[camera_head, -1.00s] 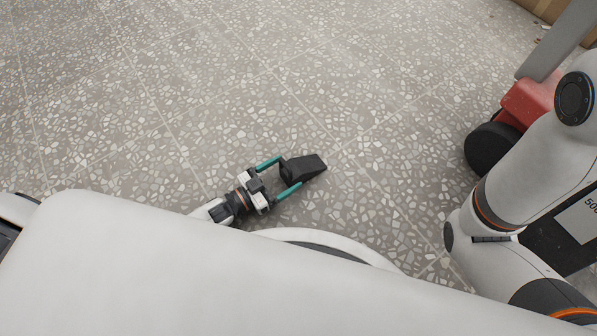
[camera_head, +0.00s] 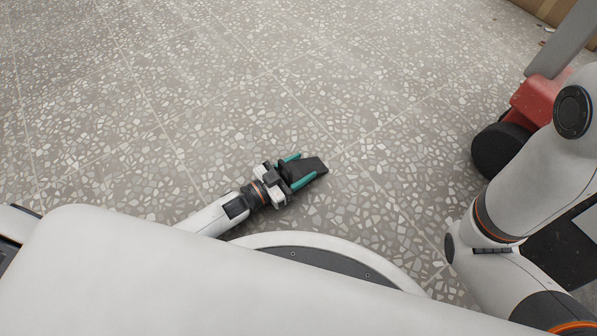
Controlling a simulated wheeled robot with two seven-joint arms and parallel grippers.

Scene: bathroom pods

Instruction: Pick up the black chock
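The black chock (camera_head: 311,165) is a dark wedge on the speckled floor near the middle of the picture, its thin end pointing right. My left gripper (camera_head: 307,166) lies low at the floor, with one teal finger along each long side of the chock. The fingers are drawn in against the chock's sides, and its thick end sits back near the gripper's palm. The chock appears to be still on the floor. My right arm (camera_head: 530,165) is at the right edge of the view; its gripper is not seen.
Terrazzo floor (camera_head: 220,80) around the chock is clear. A red object with a black wheel (camera_head: 499,150) stands at the right, partly behind my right arm. A cardboard box (camera_head: 548,10) shows at the top right corner.

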